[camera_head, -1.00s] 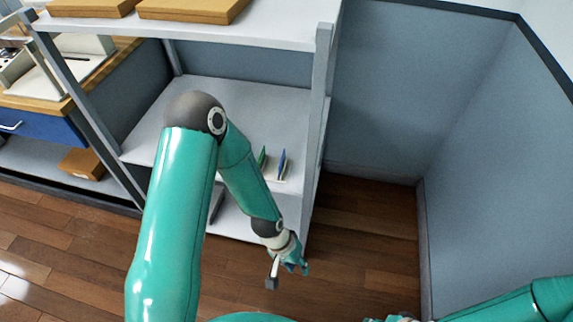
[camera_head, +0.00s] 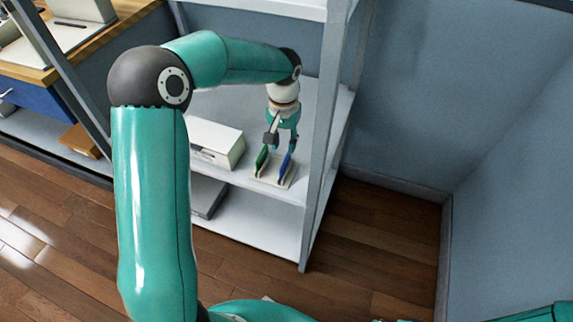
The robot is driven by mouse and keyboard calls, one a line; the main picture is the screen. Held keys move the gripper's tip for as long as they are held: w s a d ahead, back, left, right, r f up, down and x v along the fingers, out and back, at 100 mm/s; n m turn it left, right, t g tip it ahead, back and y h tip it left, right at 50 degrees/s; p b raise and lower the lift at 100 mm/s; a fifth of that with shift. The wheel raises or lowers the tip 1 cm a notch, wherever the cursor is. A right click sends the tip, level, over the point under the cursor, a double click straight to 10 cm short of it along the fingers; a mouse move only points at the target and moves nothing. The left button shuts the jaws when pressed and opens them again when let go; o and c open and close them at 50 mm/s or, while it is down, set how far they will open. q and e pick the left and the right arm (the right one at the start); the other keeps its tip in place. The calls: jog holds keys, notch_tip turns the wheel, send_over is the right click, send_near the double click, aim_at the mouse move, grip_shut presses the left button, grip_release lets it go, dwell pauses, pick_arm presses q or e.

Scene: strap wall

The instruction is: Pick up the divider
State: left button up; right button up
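A small light holder (camera_head: 266,180) stands on the middle shelf near its front right. A green upright piece (camera_head: 262,160) and a blue upright piece (camera_head: 286,166) stand in it, side by side; I cannot tell which one is the divider. My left gripper (camera_head: 280,150) points down just above and behind them. Its fingers are spread, one near the top of the green piece and one near the top of the blue piece. I see nothing held between them. My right arm (camera_head: 550,314) shows only at the bottom right edge; its gripper is out of view.
A white box (camera_head: 216,143) stands on the same shelf, left of the holder. A grey post (camera_head: 325,140) rises close to the right of the holder. A grey flat object (camera_head: 207,196) lies on the lower shelf. Floor right of the rack is clear.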

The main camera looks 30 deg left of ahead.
aim_at(285, 161)
pick_arm(q)
notch_tip(285, 161, down, 2)
jog(key=shift+w+d+f, duration=0.15)
jog(key=shift+f, duration=0.1)
jog(key=f, duration=0.5)
jog(key=shift+s, duration=0.2)
grip_shut()
